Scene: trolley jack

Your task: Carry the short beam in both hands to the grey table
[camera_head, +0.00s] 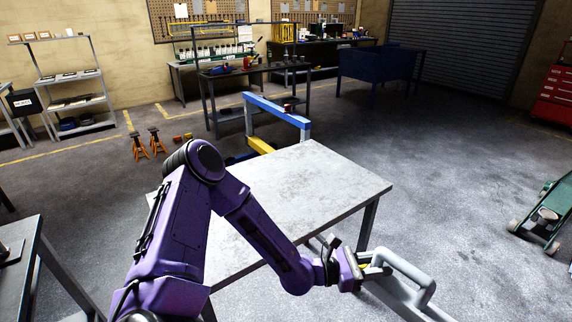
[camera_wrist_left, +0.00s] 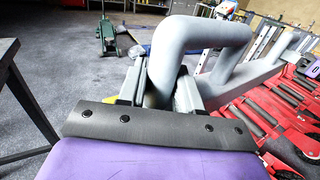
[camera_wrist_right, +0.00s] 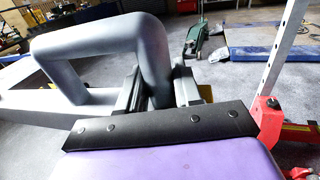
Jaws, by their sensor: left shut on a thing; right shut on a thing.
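The short beam (camera_head: 388,293) is a grey bar with raised loop handles, at the bottom right of the head view, beside the near right corner of the grey table (camera_head: 295,190). It is clear of the tabletop. My left gripper (camera_head: 362,262) is shut on one handle; the left wrist view shows the handle's upright (camera_wrist_left: 160,80) between the fingers. My right gripper (camera_wrist_right: 158,85) is shut on another handle (camera_wrist_right: 100,42) in the right wrist view. The right gripper and the beam's far end are outside the head view.
The grey tabletop is bare. A blue and yellow frame (camera_head: 275,107) stands behind it, with orange jack stands (camera_head: 157,141) at left. A green trolley jack (camera_head: 548,215) is at right. Red equipment (camera_wrist_left: 285,115) is close to the beam in the left wrist view.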

